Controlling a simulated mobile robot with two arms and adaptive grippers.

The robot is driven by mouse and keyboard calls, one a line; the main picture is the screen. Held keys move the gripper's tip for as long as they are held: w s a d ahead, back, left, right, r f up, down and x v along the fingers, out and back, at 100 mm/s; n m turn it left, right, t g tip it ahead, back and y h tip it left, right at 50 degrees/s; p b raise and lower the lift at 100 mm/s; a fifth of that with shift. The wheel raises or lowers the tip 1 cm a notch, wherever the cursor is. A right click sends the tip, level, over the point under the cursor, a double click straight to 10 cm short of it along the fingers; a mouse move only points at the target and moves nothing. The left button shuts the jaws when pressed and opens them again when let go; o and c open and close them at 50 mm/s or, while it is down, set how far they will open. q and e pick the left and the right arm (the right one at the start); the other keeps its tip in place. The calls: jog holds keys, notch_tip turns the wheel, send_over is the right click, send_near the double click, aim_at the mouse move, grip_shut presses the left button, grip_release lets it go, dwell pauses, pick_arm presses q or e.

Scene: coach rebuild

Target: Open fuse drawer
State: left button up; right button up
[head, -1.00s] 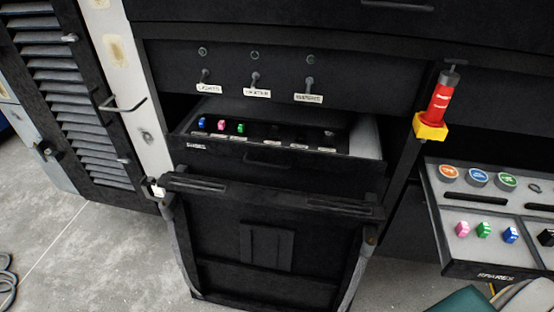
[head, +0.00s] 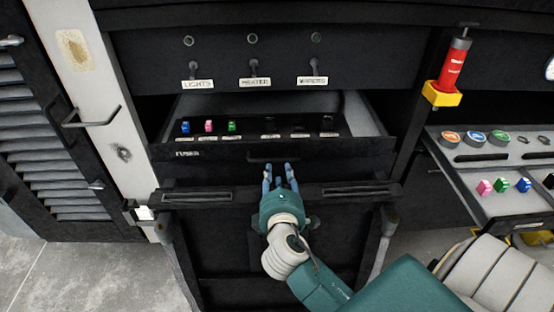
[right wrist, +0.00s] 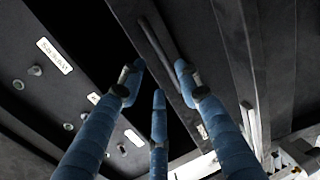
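The black fuse drawer (head: 345,150), labelled FUSES, stands partly pulled out below the row of switches in the head view. Blue, pink and green fuses (head: 208,127) stand at its left, and several dark places are at its right. A dark bar handle (head: 272,157) is on its front. My right gripper (head: 280,170) is open just below and in front of that handle, its blue fingers pointing to it. In the right wrist view the fingers (right wrist: 157,85) are spread and empty, with a dark bar (right wrist: 158,45) beyond them; contact cannot be told. My left gripper is not in view.
A lowered black flap (head: 350,196) lies under the drawer, close to my right wrist. At the right are a red cylinder in a yellow holder (head: 443,94) and an open spares tray (head: 510,210). A louvred door (head: 62,150) is at the left.

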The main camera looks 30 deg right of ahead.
aim_at(276, 160)
jog(key=p+x, duration=0.1)
jog(key=x, duration=0.8)
jog(key=shift+w+a+f, duration=0.1)
jog(key=shift+w+f, duration=0.05)
jog(key=shift+w, duration=0.05)
grip_shut()
